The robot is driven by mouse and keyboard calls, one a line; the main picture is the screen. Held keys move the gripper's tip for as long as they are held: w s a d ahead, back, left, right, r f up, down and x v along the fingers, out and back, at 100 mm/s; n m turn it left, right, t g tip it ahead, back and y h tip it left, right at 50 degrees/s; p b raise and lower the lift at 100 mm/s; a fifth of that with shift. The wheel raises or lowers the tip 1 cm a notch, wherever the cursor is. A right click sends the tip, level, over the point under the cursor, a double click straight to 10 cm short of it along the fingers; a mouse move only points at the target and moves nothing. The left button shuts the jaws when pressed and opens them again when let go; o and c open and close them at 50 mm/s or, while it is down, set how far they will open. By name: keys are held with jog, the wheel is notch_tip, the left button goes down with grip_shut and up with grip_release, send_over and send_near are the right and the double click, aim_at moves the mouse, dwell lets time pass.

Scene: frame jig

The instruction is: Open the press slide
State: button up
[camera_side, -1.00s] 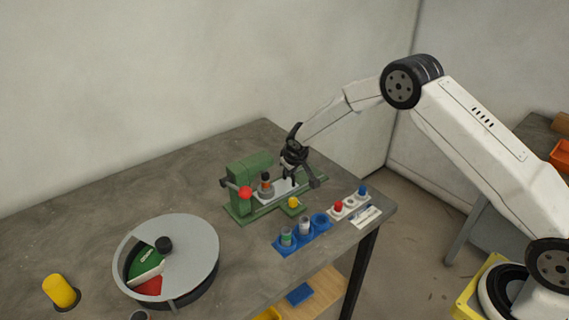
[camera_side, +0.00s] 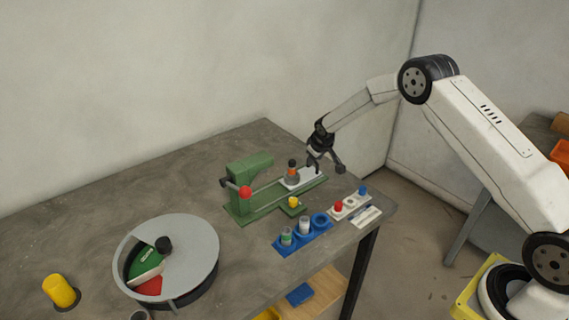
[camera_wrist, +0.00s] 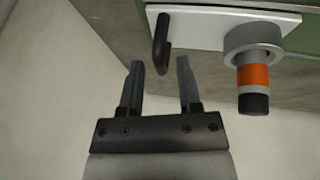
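The green press (camera_side: 247,170) stands on the table. Its pale slide plate (camera_side: 305,181) is out at the right end of the green base, clear of the press head, and also shows in the wrist view (camera_wrist: 205,17). A dark upright handle (camera_wrist: 162,45) stands on the plate. A grey ring (camera_wrist: 252,38) on the plate holds a part with an orange band and black end (camera_wrist: 253,78). My gripper (camera_wrist: 160,64) is open and empty; the handle is just beyond its fingertips, roughly in line with the gap. In the side view my gripper (camera_side: 316,160) is at the plate's right end.
A red-knobbed lever (camera_side: 245,192) and yellow knob (camera_side: 293,202) are on the press. In front are a blue holder (camera_side: 290,246) with cups and a white holder (camera_side: 350,206) with red and blue pieces. A grey round turntable (camera_side: 192,250) stands at front left.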

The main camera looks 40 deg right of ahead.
jog(key=shift+r, duration=0.1)
dwell(0.3)
jog(key=shift+v, duration=3.85)
jog(key=s+a+r, duration=0.2)
jog(key=s+a, duration=0.2)
jog(key=s, duration=0.6)
jog(key=s+a+r+g+y, duration=0.1)
jog(key=s+a+r, duration=0.1)
jog(key=s, duration=0.8)
jog(key=s+a+r+g+y, duration=0.1)
jog(key=s+a, duration=0.4)
jog(key=s, duration=0.5)
jog(key=shift+s+a+r+m, duration=0.2)
jog(key=shift+a+r+m, duration=0.15)
jog(key=shift+r, duration=0.1)
